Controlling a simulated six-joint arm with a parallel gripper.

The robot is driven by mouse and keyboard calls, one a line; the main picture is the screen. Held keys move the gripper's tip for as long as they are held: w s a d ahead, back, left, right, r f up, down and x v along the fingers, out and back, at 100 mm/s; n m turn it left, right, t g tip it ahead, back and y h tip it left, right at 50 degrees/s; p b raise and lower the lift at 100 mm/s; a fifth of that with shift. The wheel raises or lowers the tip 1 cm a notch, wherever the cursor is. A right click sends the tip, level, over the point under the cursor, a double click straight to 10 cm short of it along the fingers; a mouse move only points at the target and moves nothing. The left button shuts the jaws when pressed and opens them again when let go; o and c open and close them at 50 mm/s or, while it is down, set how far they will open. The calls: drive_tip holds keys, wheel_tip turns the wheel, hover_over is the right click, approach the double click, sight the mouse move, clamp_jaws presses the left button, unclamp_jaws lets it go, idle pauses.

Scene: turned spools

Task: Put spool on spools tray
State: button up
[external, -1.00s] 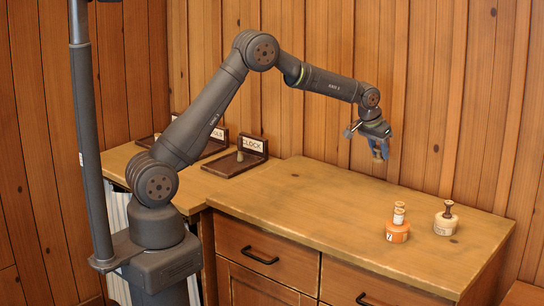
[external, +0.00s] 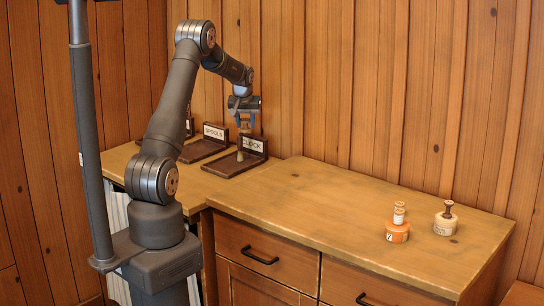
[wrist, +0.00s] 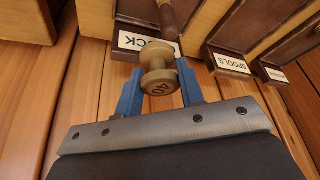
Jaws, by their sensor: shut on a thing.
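My gripper (external: 244,121) hangs pointing down, above the back edge of the tray labelled CLOCK. The spool is small and hard to make out in the external view. The spools tray (external: 203,151), dark wood with a SPOOLS label, stands left of the CLOCK tray in the external view. In the wrist view its label (wrist: 231,63) shows to the right of the held spool. I see nothing on the visible part of the spools tray.
The CLOCK tray (external: 232,168) carries a small pale peg-like piece (external: 240,155). A third tray (external: 189,127) is partly hidden behind my arm. An orange-based stacked piece (external: 397,232) and a cream pot with a dark knob (external: 446,222) stand on the right. The counter's middle is clear.

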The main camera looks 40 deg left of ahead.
drive_tip(key=s+a+n, duration=0.2)
drive_tip(key=s+a, duration=0.4)
drive_tip(key=a, duration=0.4)
approach(192, 151)
drive_tip(key=shift+w+a+f+y, duration=0.1)
drive_tip(key=shift+w+f+y, duration=0.1)
drive_tip(key=shift+w, duration=0.2)
drive_tip(key=shift+w+a+f+y, duration=0.1)
drive_tip(key=shift+w+f, duration=0.1)
drive_tip(key=shift+w, duration=0.25)
drive_tip(key=shift+a+f, duration=0.25)
drive_tip(key=shift+f, duration=1.85)
drive_tip(key=shift+f, duration=0.1)
drive_tip(key=o, duration=0.5)
drive_tip(key=shift+f, duration=0.1)
drive_tip(key=o, duration=0.5)
drive_tip(key=shift+c, duration=0.2)
drive_tip(key=v, duration=1.2)
drive_tip(key=shift+r, duration=0.3)
